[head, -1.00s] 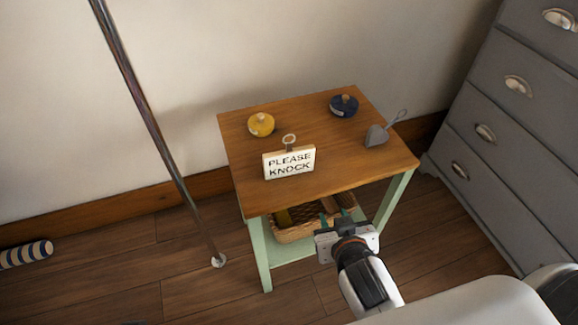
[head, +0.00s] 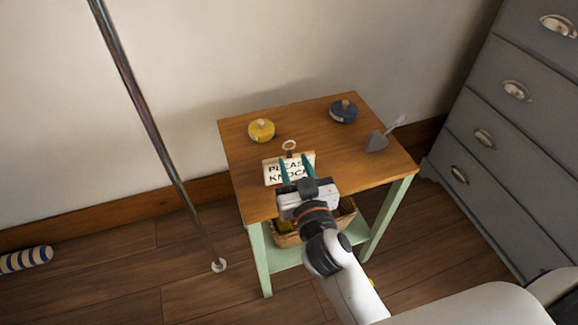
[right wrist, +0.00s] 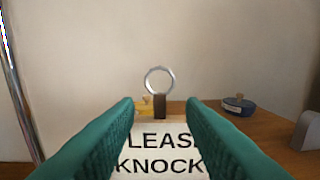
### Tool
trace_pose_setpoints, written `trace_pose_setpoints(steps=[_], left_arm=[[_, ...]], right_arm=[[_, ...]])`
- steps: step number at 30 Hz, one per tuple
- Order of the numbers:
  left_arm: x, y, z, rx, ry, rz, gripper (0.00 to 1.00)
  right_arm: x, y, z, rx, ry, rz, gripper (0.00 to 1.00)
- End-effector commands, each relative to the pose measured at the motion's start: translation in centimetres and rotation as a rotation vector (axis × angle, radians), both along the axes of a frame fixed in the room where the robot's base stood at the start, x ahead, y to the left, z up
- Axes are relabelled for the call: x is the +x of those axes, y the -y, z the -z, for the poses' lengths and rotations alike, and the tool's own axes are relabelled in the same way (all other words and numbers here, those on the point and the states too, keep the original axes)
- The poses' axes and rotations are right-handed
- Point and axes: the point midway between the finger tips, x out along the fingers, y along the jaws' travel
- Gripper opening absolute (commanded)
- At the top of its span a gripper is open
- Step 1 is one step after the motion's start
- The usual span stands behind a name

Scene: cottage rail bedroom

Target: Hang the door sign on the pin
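The white door sign (head: 271,173) reading "PLEASE KNOCK" stands upright on the wooden table, with a metal ring on a short brown tab at its top. The sign (right wrist: 160,155) and its ring (right wrist: 160,80) also show in the right wrist view, between and beyond the fingers. My right gripper (head: 297,168) is open, its two teal fingers in front of the sign and partly covering its lettering. Whether the fingers touch the sign I cannot tell. My left gripper is not in view. I cannot make out the pin in these frames.
The table (head: 336,170) also bears a yellow round object (head: 261,130), a dark blue one (head: 343,111) and a grey scoop-like thing (head: 376,141). A metal pole (head: 150,118) stands left. A grey drawer unit (head: 500,130) stands right. A basket (head: 288,240) sits below.

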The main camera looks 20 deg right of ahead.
Motion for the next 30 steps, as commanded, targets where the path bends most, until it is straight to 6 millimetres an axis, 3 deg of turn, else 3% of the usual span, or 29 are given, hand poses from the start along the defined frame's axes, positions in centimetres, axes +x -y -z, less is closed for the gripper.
trace_pose_setpoints(steps=[12, 20, 27, 30], left_arm=[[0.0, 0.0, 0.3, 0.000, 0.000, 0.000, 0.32], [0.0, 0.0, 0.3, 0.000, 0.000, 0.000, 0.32], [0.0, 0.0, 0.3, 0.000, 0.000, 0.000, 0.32], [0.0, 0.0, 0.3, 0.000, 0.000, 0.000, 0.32]], right_arm=[[4.9, 0.2, 0.4, -0.002, 0.000, 0.000, 0.36], [5.2, 0.2, 0.4, 0.000, -0.001, 0.000, 0.36], [5.2, 0.2, 0.4, 0.000, -0.001, 0.000, 0.00], [5.2, 0.2, 0.4, 0.000, -0.001, 0.000, 0.00]])
